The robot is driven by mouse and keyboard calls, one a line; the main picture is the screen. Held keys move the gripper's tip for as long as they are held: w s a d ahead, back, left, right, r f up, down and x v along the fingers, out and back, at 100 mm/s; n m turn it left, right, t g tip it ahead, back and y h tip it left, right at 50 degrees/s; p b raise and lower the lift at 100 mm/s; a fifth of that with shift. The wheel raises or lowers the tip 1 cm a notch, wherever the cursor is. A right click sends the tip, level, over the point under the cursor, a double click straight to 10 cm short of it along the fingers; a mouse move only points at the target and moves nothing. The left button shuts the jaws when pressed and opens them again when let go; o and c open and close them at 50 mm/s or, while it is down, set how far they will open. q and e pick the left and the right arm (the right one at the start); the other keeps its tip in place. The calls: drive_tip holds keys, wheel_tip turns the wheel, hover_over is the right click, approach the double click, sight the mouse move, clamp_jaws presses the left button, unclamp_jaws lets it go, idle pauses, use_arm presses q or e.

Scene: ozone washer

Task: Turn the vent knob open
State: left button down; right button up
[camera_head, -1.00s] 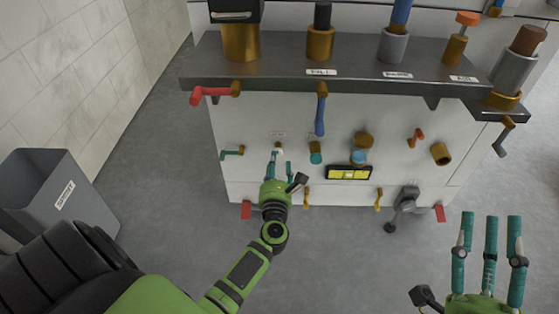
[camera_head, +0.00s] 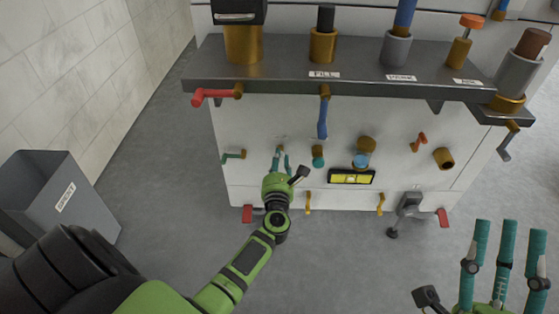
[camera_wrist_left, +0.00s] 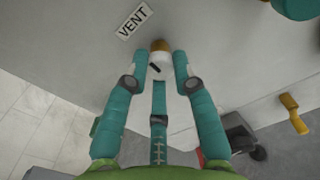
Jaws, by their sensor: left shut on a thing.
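The vent knob (camera_wrist_left: 161,60) is a small white knob on a brass base, set in the white front panel beside the VENT label (camera_wrist_left: 133,20). A dark mark shows on its face in the left wrist view. My left gripper (camera_head: 281,155) is at the panel, and its teal fingers (camera_wrist_left: 161,72) are shut on the knob from both sides, with the third finger below it. In the head view the fingers mostly hide the knob. My right gripper (camera_head: 505,232) hangs open and empty at the lower right, away from the panel.
A blue lever (camera_head: 323,118) and a yellow gauge (camera_head: 351,177) are further right. A grey bin (camera_head: 62,195) stands on the floor at left.

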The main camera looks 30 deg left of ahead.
use_arm(q)
drive_tip(key=shift+r, duration=0.1)
use_arm(e)
drive_tip(key=shift+w, duration=0.1)
